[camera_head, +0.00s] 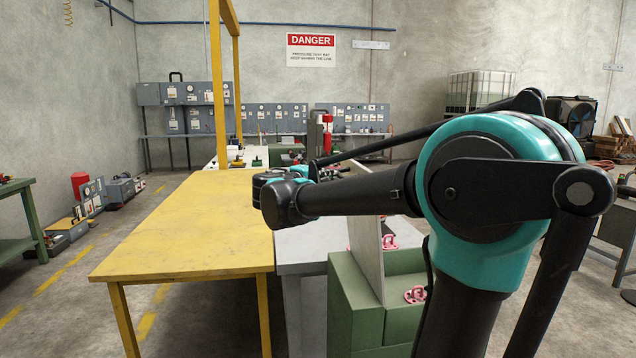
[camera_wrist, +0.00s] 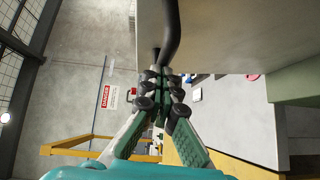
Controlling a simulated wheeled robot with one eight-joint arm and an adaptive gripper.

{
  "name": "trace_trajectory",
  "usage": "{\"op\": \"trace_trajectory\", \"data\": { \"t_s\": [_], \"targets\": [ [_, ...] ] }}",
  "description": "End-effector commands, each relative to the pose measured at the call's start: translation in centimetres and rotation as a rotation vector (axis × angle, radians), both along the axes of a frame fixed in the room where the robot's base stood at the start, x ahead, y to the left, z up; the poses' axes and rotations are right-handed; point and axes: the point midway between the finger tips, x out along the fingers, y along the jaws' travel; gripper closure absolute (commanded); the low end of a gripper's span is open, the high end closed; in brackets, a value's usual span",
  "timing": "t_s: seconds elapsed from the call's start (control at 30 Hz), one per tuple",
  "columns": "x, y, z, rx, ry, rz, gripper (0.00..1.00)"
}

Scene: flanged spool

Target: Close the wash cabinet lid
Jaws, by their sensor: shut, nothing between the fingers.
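The wash cabinet (camera_head: 352,310) is a green box in the lower middle of the head view. Its grey lid (camera_head: 367,245) stands nearly upright, so the cabinet is open. In the wrist view the lid (camera_wrist: 235,40) fills the upper right, with a dark curved handle (camera_wrist: 171,30) along its left edge. A green part of the cabinet (camera_wrist: 295,85) shows at the right. My gripper (camera_wrist: 160,78) is shut and empty, its fingertips close to the handle's lower end; contact cannot be told. In the head view my arm hides most of the gripper and the lid's upper part.
Red-pink pieces (camera_head: 415,294) sit in and on the cabinet. A yellow table (camera_head: 180,235) stands to the left, with a grey surface (camera_head: 300,245) between it and the cabinet. A yellow post (camera_head: 217,80) rises behind the table.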

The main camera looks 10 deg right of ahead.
Motion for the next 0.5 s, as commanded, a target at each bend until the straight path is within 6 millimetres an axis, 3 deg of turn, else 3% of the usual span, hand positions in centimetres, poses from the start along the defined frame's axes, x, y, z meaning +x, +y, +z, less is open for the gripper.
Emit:
{"op": "trace_trajectory", "data": {
  "t_s": [0.2,0.5],
  "targets": [
    [-0.1,-5.6,1.7,0.138,-0.002,-0.008,1.0],
    [-0.2,-13.0,2.7,0.333,-0.003,-0.008,1.0]
  ]
}}
